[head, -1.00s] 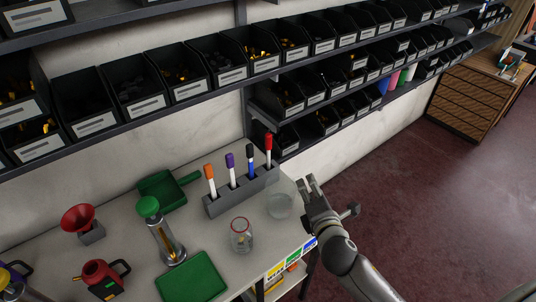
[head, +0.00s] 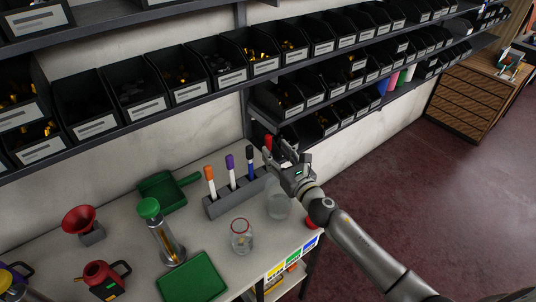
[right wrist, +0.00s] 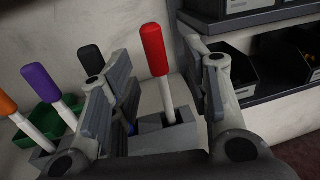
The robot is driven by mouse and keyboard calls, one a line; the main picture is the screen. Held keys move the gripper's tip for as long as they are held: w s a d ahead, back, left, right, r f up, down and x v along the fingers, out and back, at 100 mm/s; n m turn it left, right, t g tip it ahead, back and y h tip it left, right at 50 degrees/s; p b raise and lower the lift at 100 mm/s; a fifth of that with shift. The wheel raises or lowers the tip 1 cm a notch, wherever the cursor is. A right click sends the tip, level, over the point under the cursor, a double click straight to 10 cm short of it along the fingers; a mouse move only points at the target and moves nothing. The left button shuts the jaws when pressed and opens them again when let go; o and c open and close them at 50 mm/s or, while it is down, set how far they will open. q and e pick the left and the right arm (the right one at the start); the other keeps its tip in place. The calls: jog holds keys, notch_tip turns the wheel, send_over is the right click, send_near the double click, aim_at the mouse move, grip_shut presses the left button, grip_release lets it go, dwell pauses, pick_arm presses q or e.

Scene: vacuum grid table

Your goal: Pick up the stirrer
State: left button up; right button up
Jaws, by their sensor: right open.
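The red-handled one (head: 268,142) is at the right end, mostly hidden behind my right gripper (head: 282,150) in the head view. In the right wrist view the red handle (right wrist: 153,50) stands between the spread fingers of my right gripper (right wrist: 165,92), with gaps on both sides. The gripper is open and empty. Orange (head: 209,172), purple (head: 230,162) and dark (head: 250,155) handles stand to the left. My left gripper is out of view.
A glass jar (head: 241,238) and a clear round vessel (head: 278,205) stand in front of the rack. A green tray (head: 192,278) and a green-capped cylinder (head: 164,235) are to the left. Shelves of black bins (head: 290,98) hang close behind the gripper.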

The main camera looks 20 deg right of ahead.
aim_at(270, 146)
jog(key=w, duration=0.2)
jog(key=w+a, duration=0.1)
jog(key=w, duration=0.2)
jog(key=shift+a+r+p, duration=0.15)
jog(key=shift+a+p, duration=0.05)
jog(key=shift+p, duration=0.1)
jog(key=shift+s, duration=0.1)
jog(key=c, duration=0.9)
